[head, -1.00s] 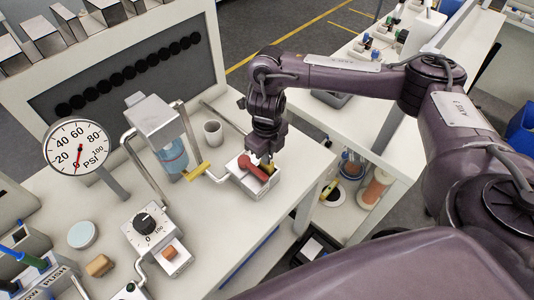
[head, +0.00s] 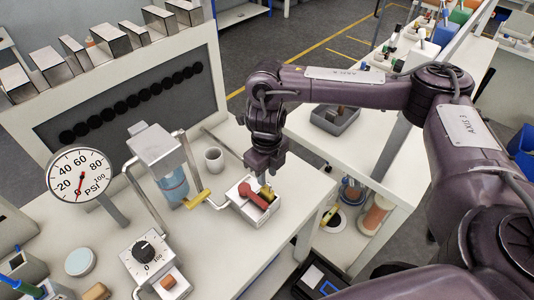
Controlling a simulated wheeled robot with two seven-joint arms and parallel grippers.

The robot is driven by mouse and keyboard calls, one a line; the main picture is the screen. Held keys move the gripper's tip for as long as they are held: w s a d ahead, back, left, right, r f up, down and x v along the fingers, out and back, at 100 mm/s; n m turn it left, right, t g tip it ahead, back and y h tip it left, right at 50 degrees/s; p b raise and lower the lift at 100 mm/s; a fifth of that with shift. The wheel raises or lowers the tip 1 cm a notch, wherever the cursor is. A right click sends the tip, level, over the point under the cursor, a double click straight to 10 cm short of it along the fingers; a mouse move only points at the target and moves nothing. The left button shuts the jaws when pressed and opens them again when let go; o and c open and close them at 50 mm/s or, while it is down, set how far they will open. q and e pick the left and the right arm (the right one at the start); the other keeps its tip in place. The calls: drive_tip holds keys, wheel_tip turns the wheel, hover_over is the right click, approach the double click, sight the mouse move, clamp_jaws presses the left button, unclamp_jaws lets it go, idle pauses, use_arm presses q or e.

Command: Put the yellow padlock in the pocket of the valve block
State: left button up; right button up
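The valve block (head: 238,202) is a pale box on the workbench with a red lever handle (head: 252,195) on top. The yellow padlock (head: 267,193) shows as a small yellow patch at the right of the red handle, on or just over the block's top; most of it is hidden. My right gripper (head: 265,181) points down directly above this yellow patch. Its fingertips are small and dark here, so I cannot tell whether they close on the padlock. The pocket is not clearly visible. My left gripper is not in view.
A pressure gauge (head: 80,175) and a dial box (head: 146,250) are at the left. The bench's right edge lies just past the block.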

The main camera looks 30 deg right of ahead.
wheel_tip(320, 180, up, 8)
drive_tip(key=shift+f+p, duration=0.2)
drive_tip(key=shift+p, duration=0.1)
drive_tip(key=shift+s, duration=0.1)
idle(0.5)
